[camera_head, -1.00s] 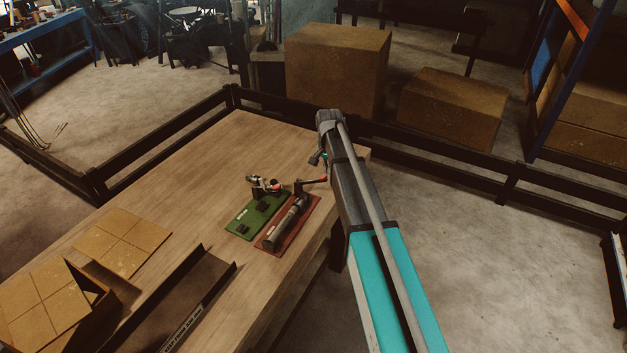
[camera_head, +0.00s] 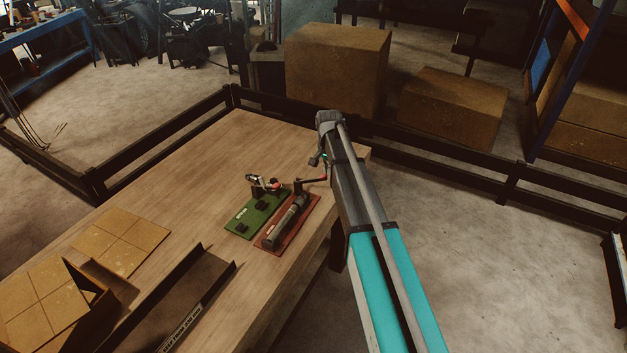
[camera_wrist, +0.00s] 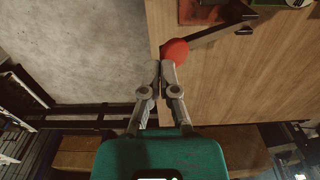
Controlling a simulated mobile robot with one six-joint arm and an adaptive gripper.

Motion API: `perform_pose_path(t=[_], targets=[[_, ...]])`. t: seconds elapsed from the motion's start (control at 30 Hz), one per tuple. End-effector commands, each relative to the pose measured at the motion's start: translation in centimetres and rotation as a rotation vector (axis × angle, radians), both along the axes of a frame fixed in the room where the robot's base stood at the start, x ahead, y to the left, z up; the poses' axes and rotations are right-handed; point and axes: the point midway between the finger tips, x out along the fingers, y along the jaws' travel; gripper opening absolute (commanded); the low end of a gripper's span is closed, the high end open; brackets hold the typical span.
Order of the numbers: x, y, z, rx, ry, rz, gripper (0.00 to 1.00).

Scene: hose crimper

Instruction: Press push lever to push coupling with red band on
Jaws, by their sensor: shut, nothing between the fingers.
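The push lever (camera_head: 312,181) is a dark arm with a red ball end, rising at the far end of a red base plate (camera_head: 272,246). A dark grey cylindrical body (camera_head: 287,222) lies along that plate. In the wrist view, the lever's red ball knob (camera_wrist: 175,51) is right at the fingertips of my gripper (camera_wrist: 165,66), and its dark arm runs up and right. The fingers are closed together with nothing between them, touching or nearly touching the knob. In the head view my gripper (camera_head: 317,160) is just above the lever end, partly hidden. I cannot make out the red-banded coupling.
A green plate (camera_head: 243,226) with a clamp-like device (camera_head: 264,183) stands left of the red plate. Cardboard boxes (camera_head: 52,300) and a dark tray (camera_head: 190,285) are nearer on the wooden table (camera_head: 215,165). The table's right edge is close to the fixtures.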

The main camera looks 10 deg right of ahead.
Motion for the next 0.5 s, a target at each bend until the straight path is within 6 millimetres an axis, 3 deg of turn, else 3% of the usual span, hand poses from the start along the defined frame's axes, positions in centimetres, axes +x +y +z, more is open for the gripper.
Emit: perform_pose_path(t=[0.5], targets=[[0.0,0.0,-1.4,0.0,0.0,0.0,0.0]])
